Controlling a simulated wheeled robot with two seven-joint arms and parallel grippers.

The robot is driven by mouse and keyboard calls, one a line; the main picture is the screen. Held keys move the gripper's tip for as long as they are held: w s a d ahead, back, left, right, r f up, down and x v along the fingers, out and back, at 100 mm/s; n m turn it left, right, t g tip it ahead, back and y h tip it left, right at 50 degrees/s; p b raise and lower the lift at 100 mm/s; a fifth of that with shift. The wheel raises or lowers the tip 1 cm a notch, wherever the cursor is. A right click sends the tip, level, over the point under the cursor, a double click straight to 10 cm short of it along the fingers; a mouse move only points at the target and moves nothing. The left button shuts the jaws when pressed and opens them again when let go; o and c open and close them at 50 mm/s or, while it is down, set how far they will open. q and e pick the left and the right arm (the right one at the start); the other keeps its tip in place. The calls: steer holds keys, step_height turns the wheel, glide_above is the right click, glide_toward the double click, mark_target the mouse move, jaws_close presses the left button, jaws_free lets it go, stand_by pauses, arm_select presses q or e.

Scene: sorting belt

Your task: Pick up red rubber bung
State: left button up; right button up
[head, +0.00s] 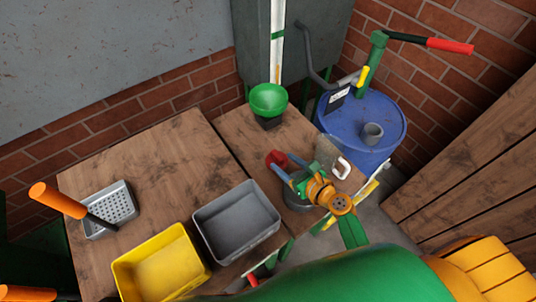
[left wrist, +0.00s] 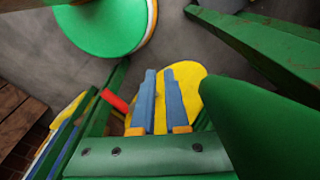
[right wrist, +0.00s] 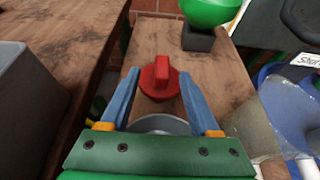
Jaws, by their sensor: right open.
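The red rubber bung (head: 276,158) stands on the wooden table, below the green funnel in the head view. In the right wrist view the bung (right wrist: 160,77) is upright, with a raised grip on top, centred ahead between the finger tips. My right gripper (right wrist: 158,80) is open, one blue finger on each side of the bung; I cannot tell whether they touch it. In the head view my right gripper (head: 282,163) is at the bung's near side. My left gripper (left wrist: 159,72) shows only in its own wrist view, its blue fingers close together over a yellow surface.
A round grey metal pot (right wrist: 160,124) sits under my right gripper. The green funnel (head: 268,99) on a dark block stands behind the bung. A clear jug (head: 327,152) is to the right. A grey bin (head: 235,187), yellow bin (head: 118,272) and perforated tray (head: 128,195) lie left.

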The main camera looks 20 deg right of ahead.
mark_target(282, 160)
steer(key=b+x, duration=0.2)
steer(key=x, duration=0.2)
steer(key=shift+w+d+f, duration=0.1)
steer(key=shift+d+f, duration=0.05)
steer(key=shift+f, duration=0.15)
steer(key=shift+w+f, duration=0.15)
steer(key=shift+w, duration=0.35)
steer(key=shift+s, duration=0.2)
jaws_close()
arm_select(q)
steer(key=shift+s+d+f, duration=0.15)
steer(key=shift+s+f, duration=0.45)
steer(key=shift+f, duration=0.35)
